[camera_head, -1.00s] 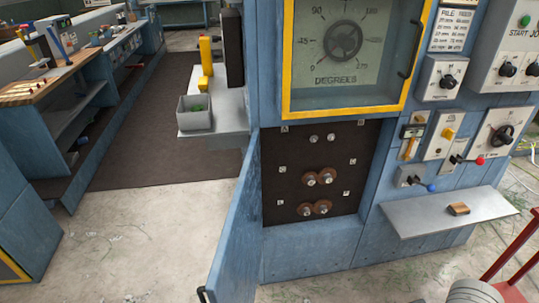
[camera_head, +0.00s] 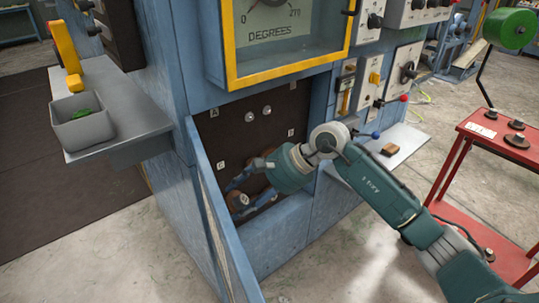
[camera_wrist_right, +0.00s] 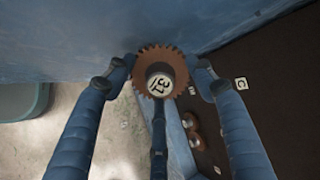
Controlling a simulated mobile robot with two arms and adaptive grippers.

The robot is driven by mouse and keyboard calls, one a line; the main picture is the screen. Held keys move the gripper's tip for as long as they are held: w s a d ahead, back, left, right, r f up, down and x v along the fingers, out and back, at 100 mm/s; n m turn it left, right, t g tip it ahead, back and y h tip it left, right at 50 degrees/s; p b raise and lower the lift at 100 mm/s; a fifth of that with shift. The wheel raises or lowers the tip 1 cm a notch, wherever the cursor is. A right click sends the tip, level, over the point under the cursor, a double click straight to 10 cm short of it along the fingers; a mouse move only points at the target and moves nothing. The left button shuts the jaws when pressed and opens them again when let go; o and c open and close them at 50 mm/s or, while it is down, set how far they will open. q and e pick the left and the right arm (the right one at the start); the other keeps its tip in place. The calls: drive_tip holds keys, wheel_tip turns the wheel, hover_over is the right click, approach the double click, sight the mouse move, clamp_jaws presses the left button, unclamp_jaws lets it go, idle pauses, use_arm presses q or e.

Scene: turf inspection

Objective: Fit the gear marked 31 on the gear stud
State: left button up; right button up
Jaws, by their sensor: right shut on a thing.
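The gear marked 31 (camera_wrist_right: 160,75) is a brown toothed disc with a pale numbered hub. My right gripper (camera_head: 238,190) is shut on it; in the right wrist view the fingers (camera_wrist_right: 160,85) lie on both sides of it. In the head view the gear (camera_head: 238,200) is partly covered by the fingers, in front of the dark stud panel (camera_head: 232,135). The top row of the panel has two bare studs (camera_head: 257,113). Lower down, mounted brown gears (camera_wrist_right: 193,132) show in the wrist view. I cannot tell whether the held gear touches a stud. My left gripper is out of view.
The open blue door (camera_head: 215,215) stands close left of my right gripper. A grey shelf (camera_head: 130,105) with a bin (camera_head: 82,130) is at the left. A small ledge (camera_head: 400,145) is right of the panel. A red cart (camera_head: 480,128) with dark discs stands at the right.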

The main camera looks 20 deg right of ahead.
drive_tip(key=w+d+r+m+t+b, duration=0.2)
drive_tip(key=w+d+m+t+b, duration=0.1)
drive_tip(key=w+t+b, duration=0.15)
drive_tip(key=w+d+r+m+t+b, duration=0.2)
drive_tip(key=w+m+t+b, duration=0.1)
drive_tip(key=w+t, duration=0.15)
use_arm(q)
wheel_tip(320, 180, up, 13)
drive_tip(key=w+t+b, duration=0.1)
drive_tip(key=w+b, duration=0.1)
drive_tip(key=b, duration=0.2)
use_arm(e)
drive_tip(key=m+t+h, duration=0.2)
drive_tip(key=m+t, duration=0.1)
drive_tip(key=t, duration=0.1)
approach(252, 119)
drive_tip(key=shift+s, duration=0.1)
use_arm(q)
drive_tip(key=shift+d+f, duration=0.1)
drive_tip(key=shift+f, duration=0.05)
use_arm(e)
drive_tip(key=shift+s+d, duration=0.1)
drive_tip(key=shift+s, duration=0.05)
drive_tip(key=shift+x, duration=2.95)
use_arm(q)
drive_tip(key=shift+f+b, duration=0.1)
drive_tip(key=shift+b, duration=0.25)
use_arm(e)
drive_tip(key=shift+x, duration=1.1)
